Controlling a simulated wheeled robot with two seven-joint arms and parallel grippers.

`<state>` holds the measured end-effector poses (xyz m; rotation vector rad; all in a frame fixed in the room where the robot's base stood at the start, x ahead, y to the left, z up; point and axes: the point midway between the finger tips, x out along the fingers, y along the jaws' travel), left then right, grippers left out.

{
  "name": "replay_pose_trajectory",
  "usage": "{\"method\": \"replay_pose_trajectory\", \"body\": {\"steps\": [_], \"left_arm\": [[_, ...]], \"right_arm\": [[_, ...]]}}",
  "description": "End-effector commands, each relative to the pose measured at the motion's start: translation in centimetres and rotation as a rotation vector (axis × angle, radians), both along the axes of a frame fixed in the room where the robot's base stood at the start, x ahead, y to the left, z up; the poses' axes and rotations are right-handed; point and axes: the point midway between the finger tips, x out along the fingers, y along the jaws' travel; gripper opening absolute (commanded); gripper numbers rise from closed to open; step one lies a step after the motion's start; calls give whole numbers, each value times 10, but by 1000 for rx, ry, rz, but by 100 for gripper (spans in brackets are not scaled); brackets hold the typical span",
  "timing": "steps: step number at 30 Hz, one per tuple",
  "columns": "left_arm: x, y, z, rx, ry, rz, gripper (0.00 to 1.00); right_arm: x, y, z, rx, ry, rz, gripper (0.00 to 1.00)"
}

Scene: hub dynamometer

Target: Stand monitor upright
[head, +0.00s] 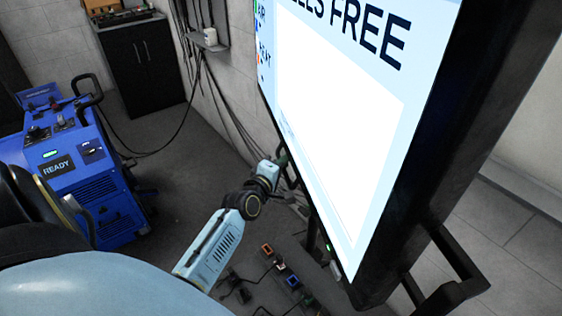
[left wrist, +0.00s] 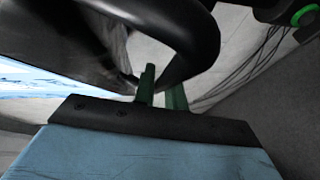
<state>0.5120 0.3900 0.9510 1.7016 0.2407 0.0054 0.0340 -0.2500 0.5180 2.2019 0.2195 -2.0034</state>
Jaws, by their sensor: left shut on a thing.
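The monitor (head: 340,130) is a large bright screen with a thick black frame, filling the right half of the head view. It stands slanted in the picture; I cannot tell how far it leans. A black handle (head: 447,262) juts from its lower right side. My left gripper (head: 283,162) is at the monitor's left edge, partly hidden there. In the left wrist view, its green fingers (left wrist: 163,88) are shut on a black curved handle (left wrist: 205,38) beside the screen (left wrist: 45,93). My right gripper is out of view.
A blue machine (head: 85,165) labelled READY stands at the left, with a black cabinet (head: 143,65) behind it. Cables and small boxes (head: 280,268) lie on the floor below my left arm. Grey floor (head: 180,170) is open between machine and monitor.

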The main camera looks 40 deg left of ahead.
Motion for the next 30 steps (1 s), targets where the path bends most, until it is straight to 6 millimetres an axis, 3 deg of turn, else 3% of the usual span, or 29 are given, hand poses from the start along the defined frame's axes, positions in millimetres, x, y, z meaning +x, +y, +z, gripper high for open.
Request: {"method": "replay_pose_trajectory", "body": {"steps": [2,3,8,20,30], "left_arm": [[0,0,0,1,0,0,0],[0,0,0,1,0,0,14],[-1,1,0,0,0,1,34],[-8,-1,1,-1,1,1,34],[-74,-12,9,0,3,1,34]], "right_arm": [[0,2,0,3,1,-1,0],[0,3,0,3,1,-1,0],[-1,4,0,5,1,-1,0],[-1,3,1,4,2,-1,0],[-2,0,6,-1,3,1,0]]}}
